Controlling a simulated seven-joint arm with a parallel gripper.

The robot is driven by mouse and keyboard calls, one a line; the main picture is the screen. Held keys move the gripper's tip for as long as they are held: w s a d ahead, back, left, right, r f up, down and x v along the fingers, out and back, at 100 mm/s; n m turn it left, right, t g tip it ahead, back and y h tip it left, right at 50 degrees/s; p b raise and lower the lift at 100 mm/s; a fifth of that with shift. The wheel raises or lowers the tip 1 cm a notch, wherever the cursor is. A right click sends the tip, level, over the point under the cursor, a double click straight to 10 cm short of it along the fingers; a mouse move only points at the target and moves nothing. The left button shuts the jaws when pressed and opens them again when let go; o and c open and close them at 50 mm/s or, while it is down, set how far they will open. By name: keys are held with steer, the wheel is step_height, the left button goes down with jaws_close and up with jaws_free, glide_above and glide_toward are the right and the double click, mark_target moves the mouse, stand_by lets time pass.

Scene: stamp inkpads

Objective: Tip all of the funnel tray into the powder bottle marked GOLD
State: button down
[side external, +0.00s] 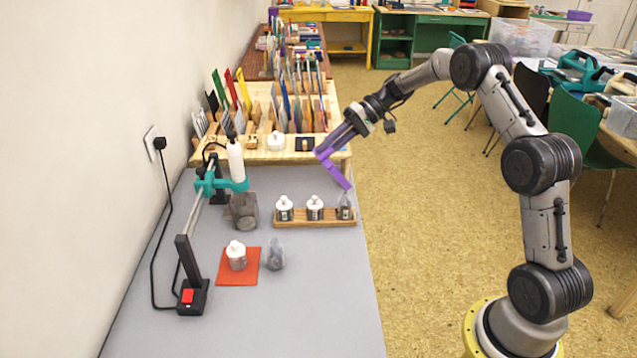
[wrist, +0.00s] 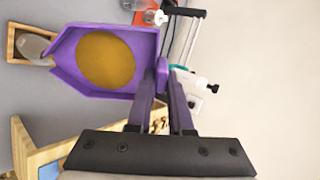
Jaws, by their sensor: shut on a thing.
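My gripper (side external: 322,152) is shut on the handle end of the purple funnel tray (side external: 335,172); the grip also shows in the wrist view (wrist: 163,78). The tray (wrist: 68,82) holds a round patch of gold-brown powder (wrist: 107,60). In the side view the tray slopes down, its narrow end close above the right-hand bottle (side external: 345,210); I cannot tell whether they touch. That bottle looks grey and uncapped, in a wooden rack (side external: 299,222). Two white-topped bottles (side external: 285,208) (side external: 315,208) stand left of it. No label is readable, so GOLD cannot be made out.
A white-topped bottle (side external: 237,258) stands on an orange mat (side external: 236,279), with a grey object (side external: 276,256) beside it. A stand with a teal clamp (side external: 222,184) and red switch (side external: 187,296) is at left. A wooden organiser (side external: 260,153) lies behind. The front right tabletop is clear.

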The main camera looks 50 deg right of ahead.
mark_target(317, 156)
steer(key=shift+d, duration=0.15)
steer(key=shift+s+d+r+y, duration=0.15)
steer(key=shift+s+d+y, duration=0.05)
steer(key=shift+d+y, duration=0.2)
steer(key=shift+a, duration=0.1)
stand_by(1.9)
steer(key=shift+w+a+f+g+h, duration=0.15)
steer(key=shift+w+a+f+h, duration=0.15)
steer(key=shift+a+h, duration=0.3)
steer(key=shift+w+a+f+g+h, duration=0.25)
steer(key=shift+a+f+h, duration=0.15)
steer(key=shift+a, duration=0.2)
steer(key=shift+w+a+f+g+h, duration=0.1)
steer(key=shift+w+a+f+h, duration=0.15)
steer(key=shift+a+h, duration=0.35)
steer(key=shift+a, duration=0.1)
steer(key=w+a+f+g+h, duration=0.2)
steer(key=a+h, duration=0.3)
steer(key=h, duration=0.3)
steer(key=shift+w+a+g, duration=0.2)
steer(key=shift+a+g, duration=0.15)
steer(key=shift+g, duration=0.25)
